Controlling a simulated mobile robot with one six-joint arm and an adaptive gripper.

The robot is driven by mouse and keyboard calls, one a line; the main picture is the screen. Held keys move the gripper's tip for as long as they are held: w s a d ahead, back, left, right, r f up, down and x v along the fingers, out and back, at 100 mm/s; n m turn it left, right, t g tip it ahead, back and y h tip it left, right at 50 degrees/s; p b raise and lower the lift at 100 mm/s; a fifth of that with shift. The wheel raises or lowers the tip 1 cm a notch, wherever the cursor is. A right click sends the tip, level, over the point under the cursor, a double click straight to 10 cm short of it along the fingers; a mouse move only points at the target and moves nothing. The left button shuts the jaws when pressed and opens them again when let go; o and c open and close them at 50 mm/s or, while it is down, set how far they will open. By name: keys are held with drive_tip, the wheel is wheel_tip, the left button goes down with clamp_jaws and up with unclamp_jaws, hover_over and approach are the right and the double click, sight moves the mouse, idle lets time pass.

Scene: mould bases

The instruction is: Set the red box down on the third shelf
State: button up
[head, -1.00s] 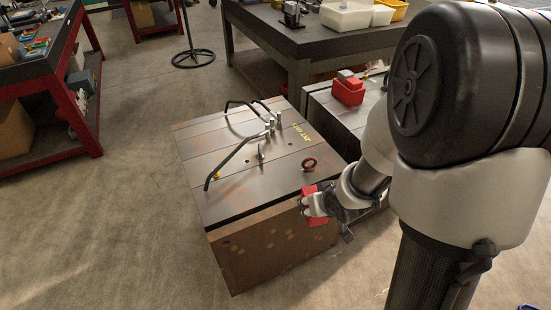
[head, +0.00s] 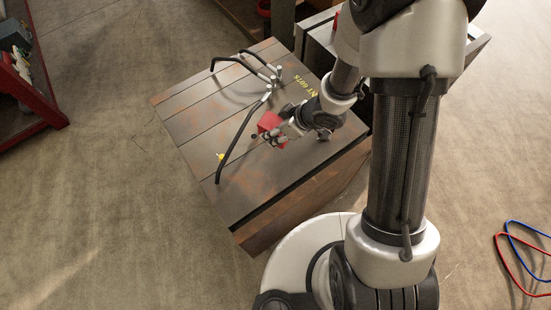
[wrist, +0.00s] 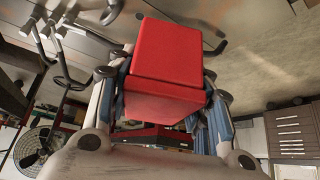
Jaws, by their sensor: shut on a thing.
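The red box (head: 271,124) is in my gripper (head: 273,131), over the top of the large steel mould base with yellow lettering. In the wrist view the red box (wrist: 170,55) fills the upper middle, between the two fingers of my gripper (wrist: 163,88). The fingers are shut on its sides. The head view does not clearly show a gap between the box and the steel below. I cannot pick out the third shelf in either view.
The mould base (head: 187,112) carries bent black hoses (head: 235,145) with metal fittings, close left of the box. A second block (head: 321,45) stands behind it. A red-framed bench (head: 40,100) is at the left. Red and blue cables (head: 520,255) lie on the floor at right. Open floor (head: 90,200) is at left.

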wheel_tip(320, 180, down, 20)
drive_tip(key=b, duration=0.8)
drive_tip(key=shift+r, duration=0.15)
drive_tip(key=shift+f+b, duration=0.25)
drive_tip(key=shift+b, duration=0.15)
drive_tip(key=o, duration=1.3)
drive_tip(key=shift+o, duration=0.2)
drive_tip(key=shift+r, duration=0.2)
